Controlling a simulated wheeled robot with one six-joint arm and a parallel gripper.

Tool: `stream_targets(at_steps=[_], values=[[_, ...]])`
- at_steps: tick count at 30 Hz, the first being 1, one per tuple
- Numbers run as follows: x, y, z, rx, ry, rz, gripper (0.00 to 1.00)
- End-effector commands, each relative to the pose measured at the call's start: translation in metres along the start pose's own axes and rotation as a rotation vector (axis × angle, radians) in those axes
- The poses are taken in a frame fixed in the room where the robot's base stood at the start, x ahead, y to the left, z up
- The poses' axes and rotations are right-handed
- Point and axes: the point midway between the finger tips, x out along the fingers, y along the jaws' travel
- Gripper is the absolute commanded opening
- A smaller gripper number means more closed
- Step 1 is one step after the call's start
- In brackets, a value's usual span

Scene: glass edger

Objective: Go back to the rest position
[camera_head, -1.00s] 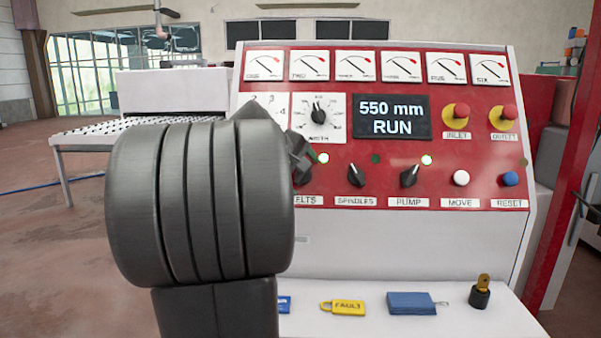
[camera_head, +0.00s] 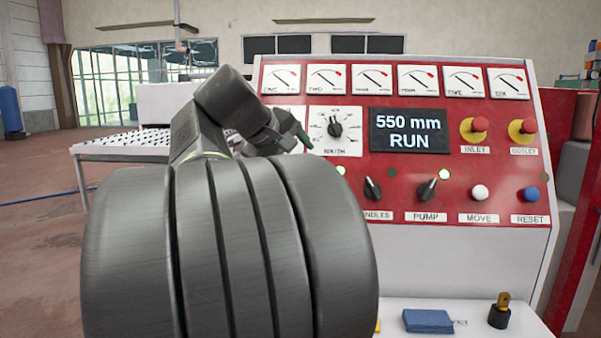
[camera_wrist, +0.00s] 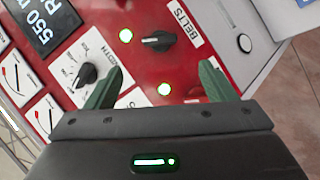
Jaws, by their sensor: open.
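My gripper (camera_wrist: 160,88) shows in the wrist view with its two green fingers spread apart and nothing between them. Beyond the fingers is the red control panel (camera_wrist: 145,60), with the black width knob (camera_wrist: 86,75) at the left finger and the belts switch (camera_wrist: 157,41) above. In the head view my gripper (camera_head: 307,138) is partly hidden by my own arm, left of the width knob (camera_head: 335,126). The red panel (camera_head: 385,170) has a display (camera_head: 409,131) reading 550 mm RUN. The belts switch is hidden behind my arm there.
A roller table (camera_head: 125,143) stands at the left. The floor at far left (camera_head: 40,240) is open.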

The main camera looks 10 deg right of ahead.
Motion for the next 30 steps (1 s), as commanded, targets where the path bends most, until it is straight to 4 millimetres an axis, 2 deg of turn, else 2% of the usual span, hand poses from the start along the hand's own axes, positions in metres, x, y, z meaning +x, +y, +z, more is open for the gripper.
stream_targets(at_steps=[6,17,23,30], values=[[-0.014,0.000,0.000,0.000,-0.001,-0.001,0.77],[-0.012,0.000,0.000,0.000,-0.002,-0.001,0.77],[0.010,0.000,0.001,0.000,-0.005,0.000,0.77],[0.058,0.000,0.001,-0.001,-0.005,-0.001,0.77]])
